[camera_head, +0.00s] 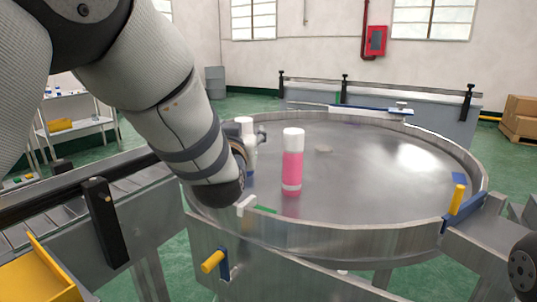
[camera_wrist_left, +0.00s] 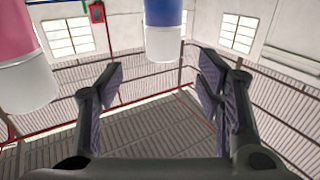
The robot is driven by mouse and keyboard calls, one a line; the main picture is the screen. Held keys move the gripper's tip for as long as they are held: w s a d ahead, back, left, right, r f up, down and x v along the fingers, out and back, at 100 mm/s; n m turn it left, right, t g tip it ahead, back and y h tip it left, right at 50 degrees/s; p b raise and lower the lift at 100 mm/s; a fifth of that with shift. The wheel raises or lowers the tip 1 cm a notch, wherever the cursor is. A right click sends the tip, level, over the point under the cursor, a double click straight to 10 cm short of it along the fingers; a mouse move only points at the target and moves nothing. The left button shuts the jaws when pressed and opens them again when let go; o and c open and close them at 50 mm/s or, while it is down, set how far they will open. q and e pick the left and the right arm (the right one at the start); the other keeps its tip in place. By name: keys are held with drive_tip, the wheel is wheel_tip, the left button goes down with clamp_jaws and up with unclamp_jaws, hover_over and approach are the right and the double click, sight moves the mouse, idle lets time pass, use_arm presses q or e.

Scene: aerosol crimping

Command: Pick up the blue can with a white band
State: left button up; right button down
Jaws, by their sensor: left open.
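The blue can (camera_wrist_left: 164,20) shows in the left wrist view at the top centre, blue with a white end, cut off by the frame. It is beyond my open left gripper (camera_wrist_left: 160,88) and between the lines of its two fingers, apart from them. In the head view a white-topped can (camera_head: 246,127) stands on the round table, mostly hidden behind my left forearm; it appears to be the same can. My right gripper is not in view.
A pink can (camera_head: 292,165) with a white cap stands upright on the round metal table (camera_head: 390,165), right of my left arm. It also shows at the left of the wrist view (camera_wrist_left: 22,65). A raised rim surrounds the table. The table's right side is clear.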

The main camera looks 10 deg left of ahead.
sight(243, 119)
use_arm(q)
drive_tip(key=w, duration=0.2)
drive_tip(key=w+a, duration=0.1)
drive_tip(key=w, duration=0.2)
drive_tip(key=w+b, duration=0.1)
drive_tip(key=w, duration=0.2)
drive_tip(key=shift+a+f, duration=0.4)
drive_tip(key=shift+w+r, duration=0.15)
drive_tip(key=shift+r, duration=0.25)
drive_tip(key=shift+c, duration=0.5)
clamp_jaws()
